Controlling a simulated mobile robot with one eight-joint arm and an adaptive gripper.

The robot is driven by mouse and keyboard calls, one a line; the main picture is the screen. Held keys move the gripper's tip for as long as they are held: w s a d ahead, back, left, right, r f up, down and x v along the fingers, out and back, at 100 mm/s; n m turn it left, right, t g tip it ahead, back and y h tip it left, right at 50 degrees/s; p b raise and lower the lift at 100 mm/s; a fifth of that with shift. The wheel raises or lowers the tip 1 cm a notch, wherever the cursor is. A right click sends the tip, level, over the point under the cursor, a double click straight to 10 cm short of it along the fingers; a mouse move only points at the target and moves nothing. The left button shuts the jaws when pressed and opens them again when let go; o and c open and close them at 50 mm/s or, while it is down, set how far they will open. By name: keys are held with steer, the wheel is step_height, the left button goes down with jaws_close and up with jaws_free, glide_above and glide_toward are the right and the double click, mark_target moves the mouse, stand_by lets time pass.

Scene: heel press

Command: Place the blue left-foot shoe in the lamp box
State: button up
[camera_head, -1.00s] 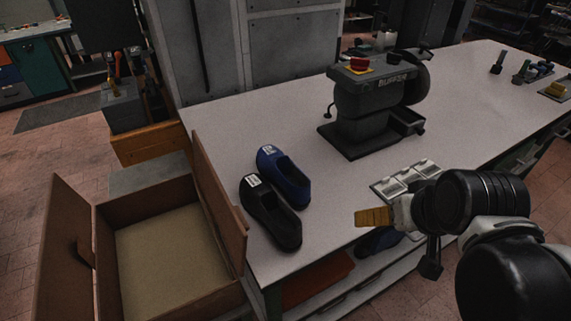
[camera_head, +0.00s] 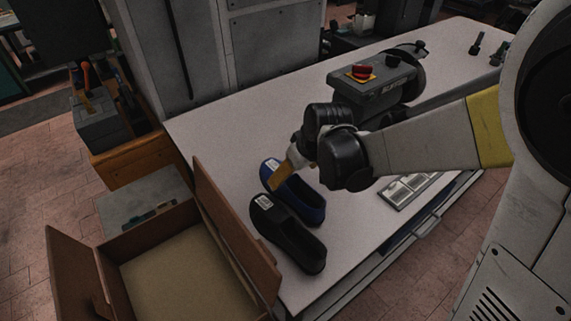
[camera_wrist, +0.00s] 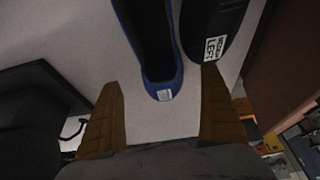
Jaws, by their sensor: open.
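The blue shoe (camera_head: 308,206) lies on the pale bench in the head view, its heel tab with a white label partly behind my gripper (camera_head: 279,181). In the wrist view the blue shoe (camera_wrist: 164,82) points its labelled end in between my open, empty yellow-brown fingers (camera_wrist: 162,88). I cannot read its label or tell if the fingers touch it. A black shoe (camera_head: 287,240) lies beside it; in the wrist view its label reads LEFT, near the right fingertip. An open brown box (camera_head: 235,234) stands left of the bench; no lamp mark shows on it.
A grey buffer machine (camera_head: 375,82) with a red button stands behind my arm. A metal tray (camera_head: 409,188) lies near the bench's front edge. The brown box's raised side stands close to the black shoe. The bench's left back part is clear.

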steer(key=b+x, duration=0.1)
steer(key=x, duration=0.1)
steer(key=b+x, duration=0.1)
steer(key=x, duration=0.2)
steer(key=shift+w+a+f, duration=0.15)
steer(key=shift+a+f, duration=0.1)
steer(key=shift+a, duration=0.05)
steer(key=c, duration=1.6)
